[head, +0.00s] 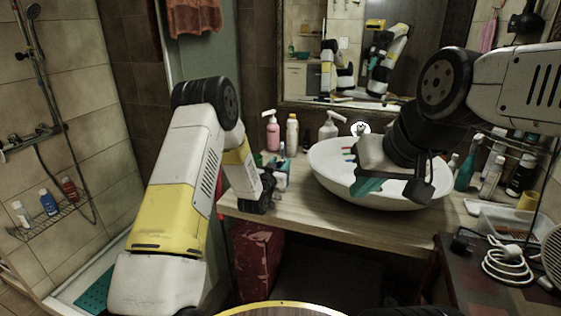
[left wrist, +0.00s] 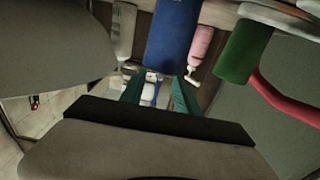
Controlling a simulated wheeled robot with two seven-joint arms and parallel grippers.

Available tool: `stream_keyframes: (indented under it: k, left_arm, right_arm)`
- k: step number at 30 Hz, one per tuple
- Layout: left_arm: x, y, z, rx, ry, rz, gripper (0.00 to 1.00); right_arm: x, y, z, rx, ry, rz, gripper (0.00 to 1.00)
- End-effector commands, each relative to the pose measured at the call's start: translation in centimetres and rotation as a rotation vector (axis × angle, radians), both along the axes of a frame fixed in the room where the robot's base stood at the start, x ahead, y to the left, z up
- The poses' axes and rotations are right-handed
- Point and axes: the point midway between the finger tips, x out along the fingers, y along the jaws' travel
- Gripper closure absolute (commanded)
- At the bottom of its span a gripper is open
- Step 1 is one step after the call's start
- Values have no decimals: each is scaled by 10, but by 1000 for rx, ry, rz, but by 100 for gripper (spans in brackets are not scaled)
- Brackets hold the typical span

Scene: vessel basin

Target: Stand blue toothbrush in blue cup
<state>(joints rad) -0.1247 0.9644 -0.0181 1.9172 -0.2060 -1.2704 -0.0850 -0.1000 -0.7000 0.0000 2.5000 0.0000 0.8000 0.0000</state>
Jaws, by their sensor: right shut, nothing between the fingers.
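A blue cylinder (left wrist: 172,35), which looks like the blue cup, shows large at the top of the left wrist view. In the head view the cup is not clearly visible, with my left gripper over that part of the counter. My right gripper (head: 385,187) is shut and empty, in front of the basin.
The white basin (head: 330,185) stands on the wooden counter (head: 300,213). Pump bottles (head: 272,132) stand behind my left gripper. A green cylinder (left wrist: 243,50) is beside the blue one. Bottles, a clear tray and a coiled white cable (head: 507,262) crowd the right side.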

Motion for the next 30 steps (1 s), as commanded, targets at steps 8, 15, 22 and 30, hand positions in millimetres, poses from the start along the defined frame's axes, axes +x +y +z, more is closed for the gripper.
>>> stream_keyframes:
  k: [8, 15, 22, 30]
  left_arm:
    - [-3, 1, 0, 0, 1, 0, 62]
    - [-36, 12, 0, 1, 2, 0, 62]
    - [-67, 22, -1, 0, 2, 1, 62]
    - [-74, 24, 0, 0, 0, 0, 62]
  right_arm:
    - [0, 0, 0, 0, 0, 0, 100]
    - [0, 0, 0, 0, 0, 0, 100]
    - [0, 0, 0, 0, 0, 0, 100]
    - [0, 0, 0, 0, 0, 0, 100]
